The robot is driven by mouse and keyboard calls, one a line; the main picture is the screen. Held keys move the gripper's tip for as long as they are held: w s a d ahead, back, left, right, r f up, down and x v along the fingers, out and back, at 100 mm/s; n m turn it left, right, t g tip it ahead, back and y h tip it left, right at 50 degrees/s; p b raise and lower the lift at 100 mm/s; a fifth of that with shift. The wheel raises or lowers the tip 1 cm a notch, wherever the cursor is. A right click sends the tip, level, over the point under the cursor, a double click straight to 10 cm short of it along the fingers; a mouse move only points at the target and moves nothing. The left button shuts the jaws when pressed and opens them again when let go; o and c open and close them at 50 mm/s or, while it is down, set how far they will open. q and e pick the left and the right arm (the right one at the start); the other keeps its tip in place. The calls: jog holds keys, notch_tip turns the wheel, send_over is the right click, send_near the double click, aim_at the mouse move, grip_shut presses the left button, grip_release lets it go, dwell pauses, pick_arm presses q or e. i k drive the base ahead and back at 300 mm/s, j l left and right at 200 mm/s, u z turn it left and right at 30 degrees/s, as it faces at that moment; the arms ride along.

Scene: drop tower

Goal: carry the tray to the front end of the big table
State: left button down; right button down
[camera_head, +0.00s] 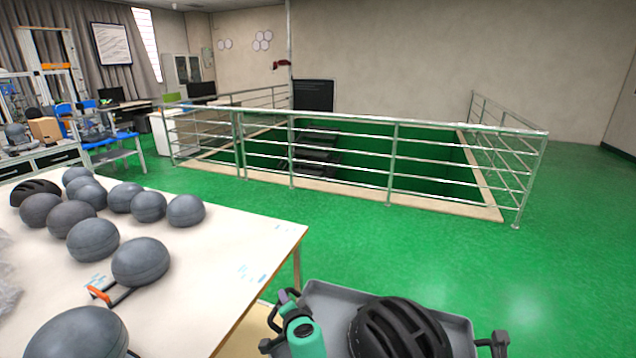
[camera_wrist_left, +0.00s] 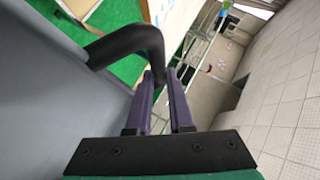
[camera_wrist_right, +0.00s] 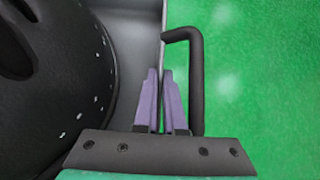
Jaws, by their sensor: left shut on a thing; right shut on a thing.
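The grey tray (camera_head: 330,295) is at the bottom of the head view, just right of the white table's near right corner. A black helmet (camera_head: 400,330) lies in it, and shows beside the right gripper in the right wrist view (camera_wrist_right: 50,80). My left gripper (camera_head: 276,318) is at the tray's left side; in the left wrist view its fingers (camera_wrist_left: 164,78) are shut at a black bent handle (camera_wrist_left: 130,42). My right gripper (camera_wrist_right: 162,75) is shut at the tray's other side, by its black handle (camera_wrist_right: 196,80). What exactly lies between the fingers is hidden.
The big white table (camera_head: 200,250) fills the left. It bears several grey balls (camera_head: 142,262), a dark helmet (camera_head: 35,190) and an orange-ended item (camera_head: 98,295). A metal railing (camera_head: 345,160) surrounds a floor opening ahead. Green floor (camera_head: 430,245) is clear between railing and tray.

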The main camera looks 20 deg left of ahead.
aim_at(232, 260)
jog(key=i+u, duration=0.1)
jog(key=i, duration=0.75)
jog(key=i+l+u, duration=0.15)
jog(key=i, duration=0.7)
jog(key=i+u, duration=0.3)
jog(key=u, duration=0.15)
jog(key=i+l+u, duration=0.1)
jog(key=i+u, duration=0.2)
jog(key=u, duration=0.2)
jog(key=i+l+u, duration=0.2)
jog(key=u, duration=1.55)
jog(key=i+l, duration=0.05)
